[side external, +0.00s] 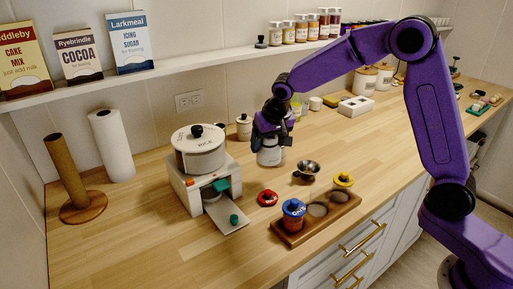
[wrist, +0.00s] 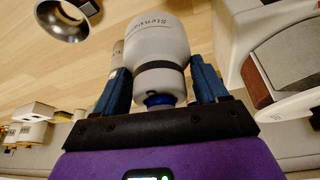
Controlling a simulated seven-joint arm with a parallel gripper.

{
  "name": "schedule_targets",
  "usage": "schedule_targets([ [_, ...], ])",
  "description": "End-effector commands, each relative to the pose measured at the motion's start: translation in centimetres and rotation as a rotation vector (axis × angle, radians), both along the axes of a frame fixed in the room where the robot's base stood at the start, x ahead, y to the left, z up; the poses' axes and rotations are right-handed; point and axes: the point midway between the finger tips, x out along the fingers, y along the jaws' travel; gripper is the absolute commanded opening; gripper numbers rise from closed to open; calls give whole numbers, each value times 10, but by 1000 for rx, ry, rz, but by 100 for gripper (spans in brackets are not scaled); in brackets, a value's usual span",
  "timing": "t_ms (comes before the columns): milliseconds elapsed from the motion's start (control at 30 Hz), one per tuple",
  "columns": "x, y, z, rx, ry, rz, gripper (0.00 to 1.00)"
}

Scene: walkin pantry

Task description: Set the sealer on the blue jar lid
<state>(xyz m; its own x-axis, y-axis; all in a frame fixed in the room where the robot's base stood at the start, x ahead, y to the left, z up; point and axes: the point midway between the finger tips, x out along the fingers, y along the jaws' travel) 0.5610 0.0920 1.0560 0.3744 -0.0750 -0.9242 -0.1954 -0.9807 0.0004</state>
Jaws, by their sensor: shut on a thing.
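My gripper (wrist: 165,92) is shut on the sealer (wrist: 160,50), a pale rounded body with a dark band and lettering. In the side view the sealer (side external: 269,153) hangs below my gripper (side external: 270,128), over the middle of the counter; I cannot tell if it touches the wood. The blue jar lid (side external: 293,207) sits on a small jar (side external: 293,222) at the near left end of a wooden tray (side external: 283,239). The sealer is behind and left of that lid, apart from it. The blue lid is not visible in the wrist view.
A white appliance with a pot (side external: 200,155) is at left. A shelf runs behind.

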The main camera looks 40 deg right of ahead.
Motion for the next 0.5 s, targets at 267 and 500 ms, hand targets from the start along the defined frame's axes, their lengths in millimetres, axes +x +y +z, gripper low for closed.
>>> schedule_targets([
  [267, -46, -7, 22, 1, -4, 2, 34],
  [500, -66, -9, 30, 1, -3, 2, 34],
])
